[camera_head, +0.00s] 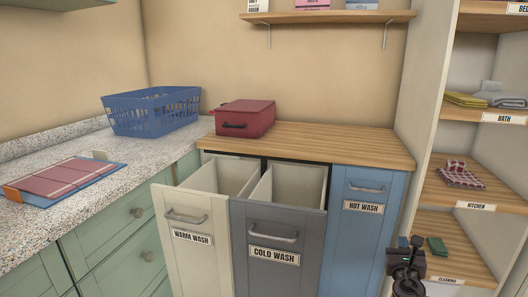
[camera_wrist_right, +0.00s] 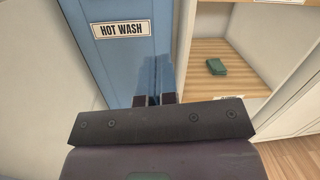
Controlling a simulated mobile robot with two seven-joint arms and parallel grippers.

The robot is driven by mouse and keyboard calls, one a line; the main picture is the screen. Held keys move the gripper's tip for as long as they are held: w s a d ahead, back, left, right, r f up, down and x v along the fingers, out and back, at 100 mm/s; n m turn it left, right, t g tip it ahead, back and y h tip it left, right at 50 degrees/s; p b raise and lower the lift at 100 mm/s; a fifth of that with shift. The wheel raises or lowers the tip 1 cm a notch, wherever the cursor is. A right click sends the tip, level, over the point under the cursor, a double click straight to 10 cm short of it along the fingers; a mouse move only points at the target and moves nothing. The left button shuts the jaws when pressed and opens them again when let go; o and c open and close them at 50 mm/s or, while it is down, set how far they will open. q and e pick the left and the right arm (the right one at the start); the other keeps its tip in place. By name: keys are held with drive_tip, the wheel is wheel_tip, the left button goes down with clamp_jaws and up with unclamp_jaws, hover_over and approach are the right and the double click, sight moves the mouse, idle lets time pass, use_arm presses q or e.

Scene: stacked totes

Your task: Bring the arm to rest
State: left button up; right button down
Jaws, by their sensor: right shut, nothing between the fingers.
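My right gripper (camera_head: 408,246) shows at the lower right of the head view, in front of the edge between the blue hot wash front (camera_head: 361,205) and the shelf unit. In the right wrist view its fingers (camera_wrist_right: 154,100) are together and empty, with the blue front behind them. It holds nothing. My left gripper is in neither view.
The warm wash bin (camera_head: 196,240) and cold wash bin (camera_head: 275,268) stand pulled open; hot wash is closed. A red case (camera_head: 245,119) sits on the wooden top. A blue basket (camera_head: 152,112) and folded cloth (camera_head: 69,177) lie on the speckled counter. A green cloth (camera_wrist_right: 216,67) lies on the cleaning shelf.

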drive_tip(key=s+f+m+g+y, duration=0.15)
drive_tip(key=s+f+m, duration=0.35)
drive_tip(key=s, duration=0.5)
drive_tip(key=s+a+f+m+g+y, duration=0.1)
drive_tip(key=s+f+m+g, duration=0.15)
drive_tip(key=s+f, duration=0.5)
drive_tip(key=s+f+m+g+y, duration=0.2)
drive_tip(key=s+f+m, duration=0.3)
drive_tip(key=s, duration=0.7)
drive_tip(key=s+a+r+m+g+y, duration=0.1)
drive_tip(key=s+a+r+m, duration=0.1)
drive_tip(key=s+m, duration=0.45)
drive_tip(key=s+a+r+m+g+y, duration=0.1)
drive_tip(key=s+a+r+m+y, duration=0.15)
drive_tip(key=s, duration=0.75)
drive_tip(key=s+a+r+m+g, duration=0.1)
drive_tip(key=s+a+m, duration=0.1)
drive_tip(key=s+m, duration=0.5)
drive_tip(key=shift+a+m+h, duration=0.5)
drive_tip(key=shift+a+m, duration=0.95)
drive_tip(key=shift+a, duration=1.1)
use_arm(q)
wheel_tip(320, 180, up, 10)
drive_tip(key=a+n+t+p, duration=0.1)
drive_tip(key=p, duration=1.3)
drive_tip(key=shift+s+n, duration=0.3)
use_arm(e)
wheel_tip(320, 180, up, 10)
drive_tip(key=s+d+m+t, duration=0.1)
drive_tip(key=shift+t, duration=0.4)
